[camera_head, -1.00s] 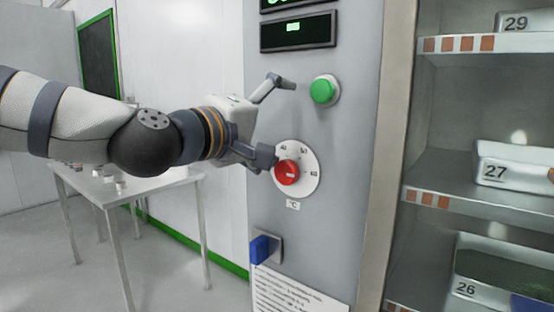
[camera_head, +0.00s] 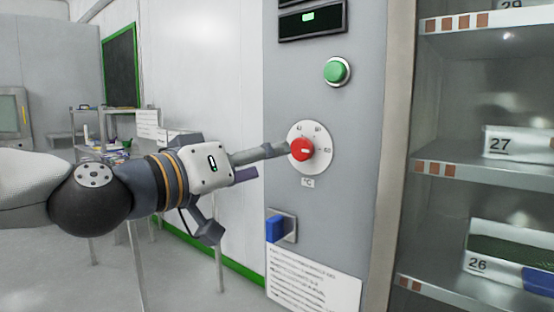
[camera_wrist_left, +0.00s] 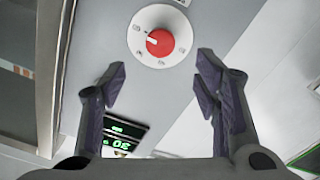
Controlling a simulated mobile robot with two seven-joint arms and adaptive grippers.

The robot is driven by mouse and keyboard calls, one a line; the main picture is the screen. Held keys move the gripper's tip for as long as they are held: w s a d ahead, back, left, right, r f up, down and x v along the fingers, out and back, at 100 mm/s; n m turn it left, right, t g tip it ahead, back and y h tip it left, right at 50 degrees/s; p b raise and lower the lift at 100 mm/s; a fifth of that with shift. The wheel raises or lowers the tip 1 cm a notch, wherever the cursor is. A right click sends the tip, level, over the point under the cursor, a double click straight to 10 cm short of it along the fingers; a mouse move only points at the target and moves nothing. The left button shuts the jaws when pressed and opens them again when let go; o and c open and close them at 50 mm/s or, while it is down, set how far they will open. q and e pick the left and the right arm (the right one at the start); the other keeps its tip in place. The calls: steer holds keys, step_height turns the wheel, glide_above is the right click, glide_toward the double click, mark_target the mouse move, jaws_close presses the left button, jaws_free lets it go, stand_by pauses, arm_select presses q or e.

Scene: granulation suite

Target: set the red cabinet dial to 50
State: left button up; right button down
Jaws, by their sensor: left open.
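The red dial (camera_head: 301,149) sits on a round white scale plate on the grey cabinet front. Its short white mark shows, but the scale figures are too small to read surely. My left gripper (camera_head: 248,192) is open and empty, to the left of the dial. In the head view its upper finger reaches the plate's left edge; contact cannot be told. The other finger hangs lower, clear of the panel. In the left wrist view the dial (camera_wrist_left: 159,43) lies ahead, between and beyond the spread fingertips (camera_wrist_left: 161,70). My right gripper is out of view.
A green button (camera_head: 337,71) and a dark display (camera_head: 313,19) are above the dial. A blue switch (camera_head: 275,228) and a printed notice (camera_head: 313,279) are below. Open shelves with numbered bins (camera_head: 510,142) stand right. A table with items is behind my arm.

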mark_target(299, 150)
arm_select(q)
steer(key=x, duration=1)
steer(key=shift+c, duration=0.2)
steer(key=c, duration=1.1)
